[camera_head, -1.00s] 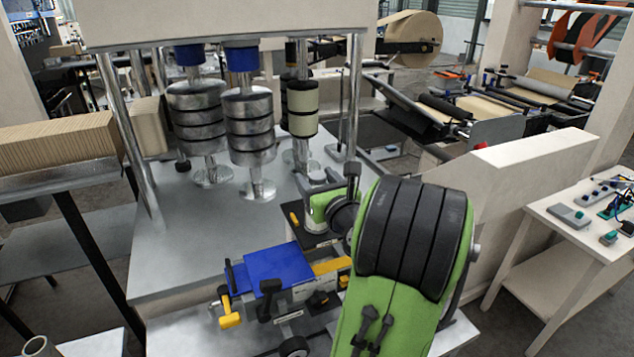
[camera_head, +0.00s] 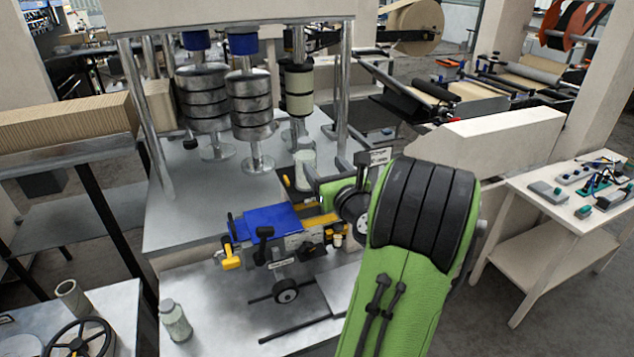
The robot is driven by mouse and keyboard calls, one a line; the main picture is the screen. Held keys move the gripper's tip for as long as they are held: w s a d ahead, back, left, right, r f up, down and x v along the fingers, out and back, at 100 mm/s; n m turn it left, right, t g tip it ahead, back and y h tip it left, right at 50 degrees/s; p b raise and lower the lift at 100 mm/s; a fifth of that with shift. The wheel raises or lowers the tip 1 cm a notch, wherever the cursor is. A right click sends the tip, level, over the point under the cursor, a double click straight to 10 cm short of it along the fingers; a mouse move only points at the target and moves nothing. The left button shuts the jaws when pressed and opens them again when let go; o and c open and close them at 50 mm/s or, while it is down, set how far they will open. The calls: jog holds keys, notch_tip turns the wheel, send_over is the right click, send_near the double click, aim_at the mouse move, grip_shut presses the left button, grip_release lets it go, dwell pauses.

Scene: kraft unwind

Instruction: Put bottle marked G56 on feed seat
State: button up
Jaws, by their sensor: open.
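A pale grey-green bottle (camera_head: 175,321) stands upright on a light surface at the lower left; no G56 mark is legible on it. A pale cylindrical piece (camera_head: 304,168) stands on the metal deck just beyond my wrist; I cannot tell whether it is a bottle. My gripper (camera_head: 314,183) is partly hidden by my green arm and appears close to this piece, open; its fingertips are not clear. Which part is the feed seat I cannot tell. A blue-topped fixture (camera_head: 269,218) with yellow handles is left of my wrist.
Upright rollers (camera_head: 251,118) and metal posts (camera_head: 158,135) stand over the deck (camera_head: 195,217). A handwheel (camera_head: 82,340) and an open tube (camera_head: 73,298) are at the lower left. A side table (camera_head: 540,215) with small devices stands right. Grey floor lies between.

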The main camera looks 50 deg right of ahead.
jog(key=w+a+f+n+g+y, duration=0.1)
jog(key=w+a+n+y, duration=0.15)
jog(key=a+n, duration=0.5)
jog(key=w+a+f+n+g+y, duration=0.1)
jog(key=w+a+n+y, duration=0.1)
jog(key=a+n+y, duration=0.4)
jog(key=w+a+f+n+g+y, duration=0.1)
jog(key=w+a+n+g, duration=0.1)
jog(key=a+n, duration=0.7)
jog(key=s+a+f+n+g, duration=0.2)
jog(key=s+a+n+g, duration=0.2)
jog(key=s+a+n, duration=0.55)
jog(key=s+a+n+g, duration=0.2)
jog(key=s+n, duration=0.7)
jog(key=shift+s+a+f+n+h, duration=0.2)
jog(key=shift+s+f+n+h, duration=0.15)
jog(key=shift+s+f+n, duration=0.1)
